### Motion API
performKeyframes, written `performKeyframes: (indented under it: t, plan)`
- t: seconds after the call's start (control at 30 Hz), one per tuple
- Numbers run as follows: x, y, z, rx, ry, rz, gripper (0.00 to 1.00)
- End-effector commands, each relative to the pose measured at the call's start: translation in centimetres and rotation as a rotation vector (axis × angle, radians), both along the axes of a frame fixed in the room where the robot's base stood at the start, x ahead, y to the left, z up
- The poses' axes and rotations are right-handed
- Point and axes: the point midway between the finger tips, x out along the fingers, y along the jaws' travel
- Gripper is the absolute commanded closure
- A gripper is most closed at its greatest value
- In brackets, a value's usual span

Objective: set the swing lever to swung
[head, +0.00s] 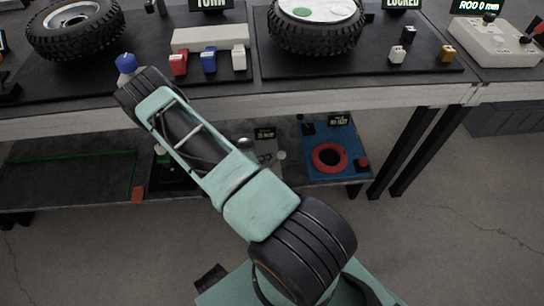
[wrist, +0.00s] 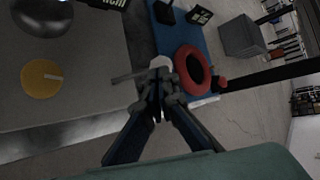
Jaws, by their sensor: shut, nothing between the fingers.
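In the wrist view my gripper (wrist: 160,82) is shut and empty. Its fingertips are right beside a thin grey bar (wrist: 124,77) and a pale knob (wrist: 160,62) partly hidden behind the fingers. These look like the swing lever, but I cannot tell for sure, nor whether the fingers touch it. In the head view a pale knob (head: 281,155) shows at the right of a grey plate (head: 266,147) on the lower shelf. My arm covers part of that area, and my gripper is not visible there.
A blue board (wrist: 208,53) with a red ring (wrist: 194,66) lies beside the gripper. A yellow disc (wrist: 41,78) and a dark dome (wrist: 42,14) are on the left. The upper bench (head: 350,90) carries wheels and small blocks above the shelf.

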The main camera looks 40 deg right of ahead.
Motion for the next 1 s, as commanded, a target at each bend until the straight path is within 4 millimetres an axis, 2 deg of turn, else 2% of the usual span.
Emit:
performKeyframes:
  t: [0.03,0.1,0.3,0.5,0.63,0.87,1.0]
  plan:
    - [0.0,0.8,1.2,0.000,0.000,0.002,1.00]
    - [-0.3,1.7,2.2,0.001,0.000,0.000,1.00]
    - [-1.0,5.5,4.9,0.002,-0.001,0.001,1.00]
    - [-1.6,8.0,6.8,0.002,-0.001,-0.001,1.00]
    - [-1.9,8.8,7.3,0.000,0.000,-0.002,1.00]
    - [-1.9,9.0,7.5,-0.001,0.001,-0.004,1.00]
    - [-1.4,9.7,7.7,-0.005,-0.002,0.015,1.00]
